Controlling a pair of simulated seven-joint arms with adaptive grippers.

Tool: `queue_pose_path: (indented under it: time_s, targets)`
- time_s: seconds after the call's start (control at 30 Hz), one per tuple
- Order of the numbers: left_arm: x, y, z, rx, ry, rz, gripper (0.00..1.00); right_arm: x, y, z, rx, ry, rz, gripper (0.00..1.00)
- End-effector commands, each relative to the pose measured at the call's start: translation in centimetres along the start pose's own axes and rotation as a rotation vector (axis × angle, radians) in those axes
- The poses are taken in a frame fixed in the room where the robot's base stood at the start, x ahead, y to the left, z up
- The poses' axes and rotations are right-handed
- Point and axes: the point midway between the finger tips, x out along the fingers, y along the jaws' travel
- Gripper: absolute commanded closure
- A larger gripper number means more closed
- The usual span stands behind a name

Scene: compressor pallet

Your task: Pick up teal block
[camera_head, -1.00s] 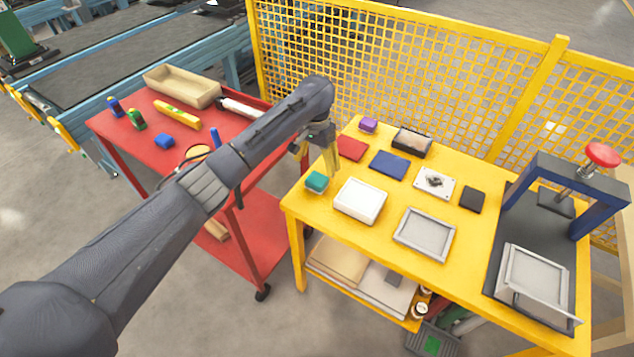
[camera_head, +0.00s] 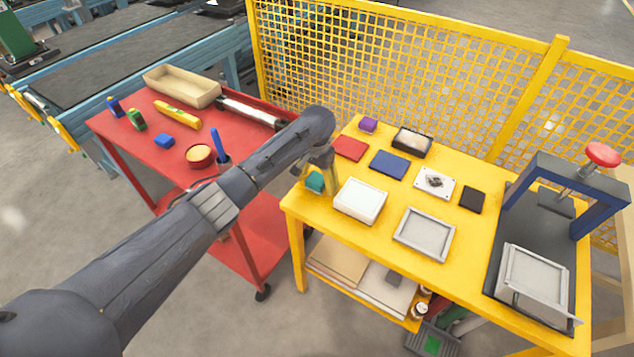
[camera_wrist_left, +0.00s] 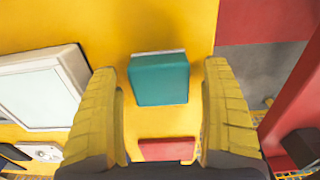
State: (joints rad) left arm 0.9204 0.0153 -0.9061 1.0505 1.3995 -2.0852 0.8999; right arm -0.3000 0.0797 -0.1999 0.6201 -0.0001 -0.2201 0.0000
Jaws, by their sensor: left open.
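The teal block (camera_head: 315,182) sits near the left corner of the yellow table (camera_head: 330,222). My left gripper (camera_head: 318,176) is over it, pointing down, and partly covers it in the head view. In the left wrist view the teal block (camera_wrist_left: 159,79) shows between the two yellow fingers of my open left gripper (camera_wrist_left: 163,100), with a gap on each side. A pale edge shows along the block's top side there. My right gripper is not seen.
A white box (camera_head: 360,201) stands just right of the block. A red cart (camera_head: 180,130) stands left of the table, and a yellow mesh fence (camera_head: 440,75) behind.

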Motion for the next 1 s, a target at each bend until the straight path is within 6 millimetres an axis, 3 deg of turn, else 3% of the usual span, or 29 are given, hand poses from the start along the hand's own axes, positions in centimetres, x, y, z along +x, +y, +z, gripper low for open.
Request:
queue_pose_path:
  time_s: [0.23,0.73,1.0]
  targets:
    - [0.05,0.0,0.01,0.0,0.0,0.0,0.19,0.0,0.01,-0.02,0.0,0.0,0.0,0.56]
    - [0.04,-0.01,0.01,0.0,0.0,-0.001,0.77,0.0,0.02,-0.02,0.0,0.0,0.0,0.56]
    - [-0.03,-0.02,0.01,0.0,0.0,-0.001,0.78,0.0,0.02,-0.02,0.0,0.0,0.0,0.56]
